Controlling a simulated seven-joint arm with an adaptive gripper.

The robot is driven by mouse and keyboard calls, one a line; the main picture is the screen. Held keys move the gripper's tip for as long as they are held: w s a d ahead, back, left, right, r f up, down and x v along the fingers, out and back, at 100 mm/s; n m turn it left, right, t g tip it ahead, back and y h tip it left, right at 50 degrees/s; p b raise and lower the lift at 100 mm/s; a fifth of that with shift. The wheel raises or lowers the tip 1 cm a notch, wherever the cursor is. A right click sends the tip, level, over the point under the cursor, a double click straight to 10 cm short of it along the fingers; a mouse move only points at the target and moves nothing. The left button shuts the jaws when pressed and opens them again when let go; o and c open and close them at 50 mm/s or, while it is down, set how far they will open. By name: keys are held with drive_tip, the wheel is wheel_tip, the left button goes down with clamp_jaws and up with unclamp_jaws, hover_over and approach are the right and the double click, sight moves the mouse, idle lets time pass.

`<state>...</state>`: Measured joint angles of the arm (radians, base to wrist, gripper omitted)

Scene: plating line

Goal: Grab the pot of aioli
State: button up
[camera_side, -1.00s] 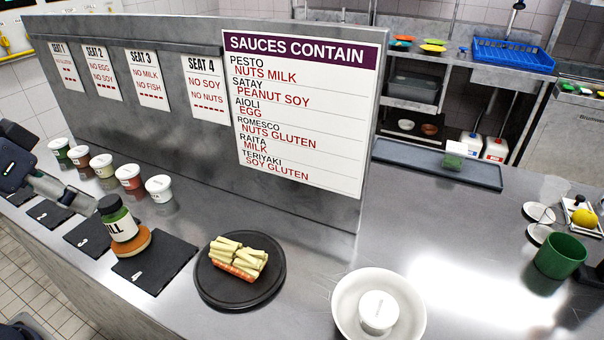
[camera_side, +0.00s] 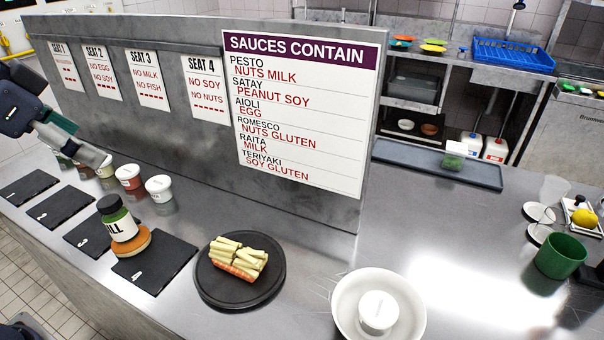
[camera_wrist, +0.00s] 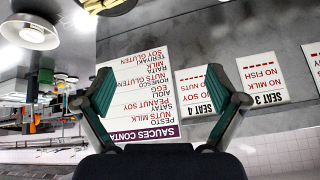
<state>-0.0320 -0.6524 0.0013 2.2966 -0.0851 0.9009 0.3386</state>
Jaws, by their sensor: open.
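A row of small lidded pots stands along the foot of the board at the left. The red pot (camera_side: 128,177) and the white pot (camera_side: 159,188) show clearly; the paler pot (camera_side: 105,169) and those farther left are partly hidden by my gripper. The pot labels are too small to read, so I cannot tell which is aioli. Another white-lidded pot (camera_side: 379,311) sits in a white bowl (camera_side: 342,285), also in the wrist view (camera_wrist: 33,33). My gripper (camera_side: 90,145) is over the far-left pots, open and empty; in the wrist view (camera_wrist: 160,95) its fingers are spread toward the board.
The upright sauce board (camera_side: 300,120) stands behind the pots. A dark plate (camera_side: 215,285) holds food sticks. A green cup (camera_side: 560,257) is at the right. The counter's middle right is clear.

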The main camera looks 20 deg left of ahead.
drive_tip(key=w+a+r, duration=0.4)
drive_tip(key=w, duration=0.4)
drive_tip(key=n+g+y, duration=0.2)
drive_tip(key=n, duration=0.3)
hover_over(104, 167)
drive_tip(key=a, duration=0.2)
drive_tip(key=f, duration=1.8)
drive_tip(key=s+f, duration=0.1)
drive_tip(key=f, duration=0.8)
drive_tip(key=shift+d, duration=0.15)
drive_tip(key=shift+x, duration=2.75)
drive_tip(key=shift+c, duration=0.3)
drive_tip(key=c, duration=1.2)
